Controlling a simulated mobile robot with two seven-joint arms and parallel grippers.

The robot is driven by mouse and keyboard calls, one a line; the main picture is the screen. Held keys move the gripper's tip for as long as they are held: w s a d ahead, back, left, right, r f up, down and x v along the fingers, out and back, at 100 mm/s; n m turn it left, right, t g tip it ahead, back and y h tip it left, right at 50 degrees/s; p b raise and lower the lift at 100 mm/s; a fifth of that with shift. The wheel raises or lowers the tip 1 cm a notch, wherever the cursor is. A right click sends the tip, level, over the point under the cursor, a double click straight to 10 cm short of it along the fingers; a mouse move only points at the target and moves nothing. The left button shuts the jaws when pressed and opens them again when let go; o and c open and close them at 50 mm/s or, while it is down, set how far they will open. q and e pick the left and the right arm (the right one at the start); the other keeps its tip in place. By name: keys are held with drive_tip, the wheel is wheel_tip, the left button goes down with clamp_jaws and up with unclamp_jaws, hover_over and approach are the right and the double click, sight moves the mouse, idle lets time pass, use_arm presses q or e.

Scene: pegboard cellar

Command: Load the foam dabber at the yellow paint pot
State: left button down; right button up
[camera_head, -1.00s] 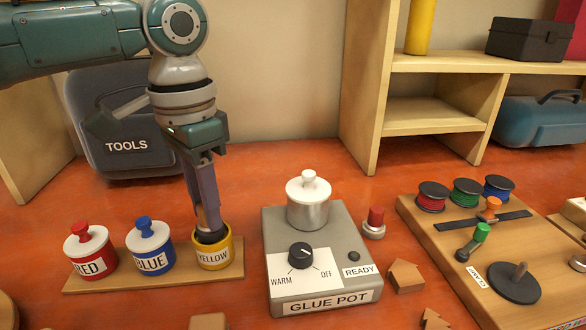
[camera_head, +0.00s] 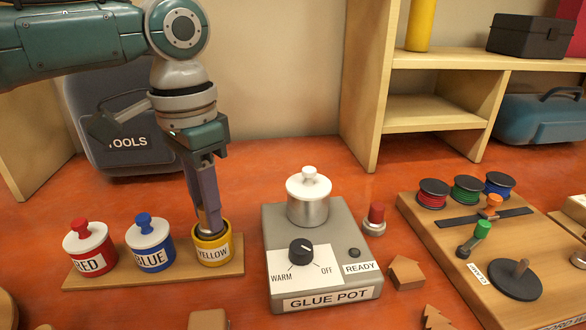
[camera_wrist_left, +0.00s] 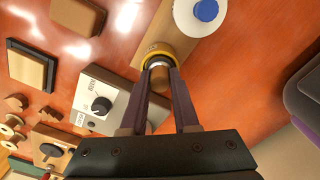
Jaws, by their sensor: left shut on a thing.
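The yellow paint pot (camera_head: 214,254) stands open at the right end of a wooden strip (camera_head: 110,283). My left gripper (camera_head: 209,222) points down over it, shut on the foam dabber (camera_wrist_left: 158,64). The dabber is upright, with its lower end inside the pot's rim. The foam itself is mostly hidden by the rim and the fingers. In the left wrist view the yellow pot (camera_wrist_left: 172,50) shows just beyond the fingertips. My right gripper is not in view.
The lidded blue pot (camera_head: 151,248) and red pot (camera_head: 90,252) stand left of the yellow pot. The glue pot unit (camera_head: 345,290) stands close on the right. A dark tools case (camera_head: 120,150) is behind my arm. Several spools sit on a board (camera_head: 440,240) at the right.

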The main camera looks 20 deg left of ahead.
use_arm(q)
drive_tip(key=shift+a+f+p, duration=0.1)
drive_tip(key=shift+f+p, duration=0.05)
drive_tip(key=shift+p, duration=0.3)
idle(1.4)
wheel_tip(320, 180, up, 7)
drive_tip(key=p, duration=0.8)
drive_tip(key=shift+p, duration=0.4)
